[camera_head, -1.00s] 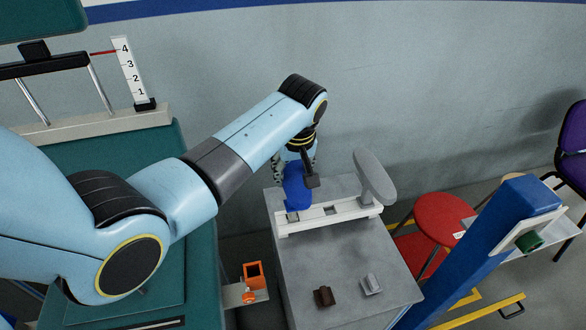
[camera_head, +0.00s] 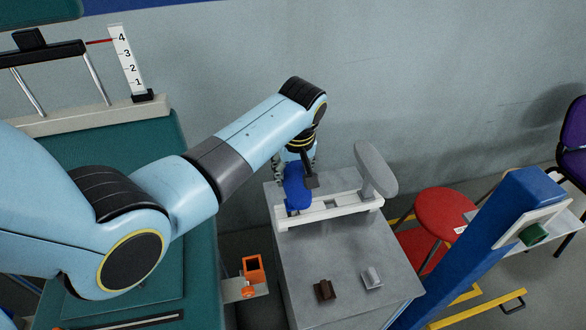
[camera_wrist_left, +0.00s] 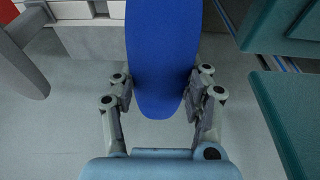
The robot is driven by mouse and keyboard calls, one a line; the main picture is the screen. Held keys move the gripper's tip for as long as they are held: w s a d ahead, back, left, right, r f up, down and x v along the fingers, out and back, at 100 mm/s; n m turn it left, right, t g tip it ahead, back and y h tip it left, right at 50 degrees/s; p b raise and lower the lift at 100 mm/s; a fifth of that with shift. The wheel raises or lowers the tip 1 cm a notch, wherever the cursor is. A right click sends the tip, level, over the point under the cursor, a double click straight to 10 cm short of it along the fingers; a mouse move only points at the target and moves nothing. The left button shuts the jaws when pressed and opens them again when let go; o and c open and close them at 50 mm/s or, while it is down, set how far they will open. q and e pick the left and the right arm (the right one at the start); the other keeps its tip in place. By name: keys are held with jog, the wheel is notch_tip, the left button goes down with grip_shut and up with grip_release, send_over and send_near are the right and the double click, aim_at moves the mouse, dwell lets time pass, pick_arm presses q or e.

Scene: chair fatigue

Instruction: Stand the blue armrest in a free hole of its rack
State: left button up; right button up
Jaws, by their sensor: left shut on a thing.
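The blue armrest (camera_head: 296,193) is over the left end of the white rack (camera_head: 318,213) on the grey cabinet. My left gripper (camera_head: 300,168) is shut on it from above. In the left wrist view the blue armrest (camera_wrist_left: 162,60) lies between both fingers of my left gripper (camera_wrist_left: 160,92). The arm partly hides the armrest, and I cannot tell whether its lower end is in a hole. A grey armrest (camera_head: 376,170) stands upright at the rack's right end. A dark hole shows in the rack between the two. My right gripper is not in view.
A brown block (camera_head: 324,290) and a grey block (camera_head: 371,278) lie on the cabinet top (camera_head: 345,255) in front of the rack. An orange holder (camera_head: 253,270) is at the cabinet's left. A red stool (camera_head: 445,212) and a blue post (camera_head: 500,235) are to the right.

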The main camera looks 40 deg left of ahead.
pick_arm(q)
jog(key=shift+f+b, duration=0.75)
jog(key=shift+f, duration=0.5)
jog(key=o, duration=1.1)
jog(key=shift+o, duration=0.2)
jog(key=v, duration=1.2)
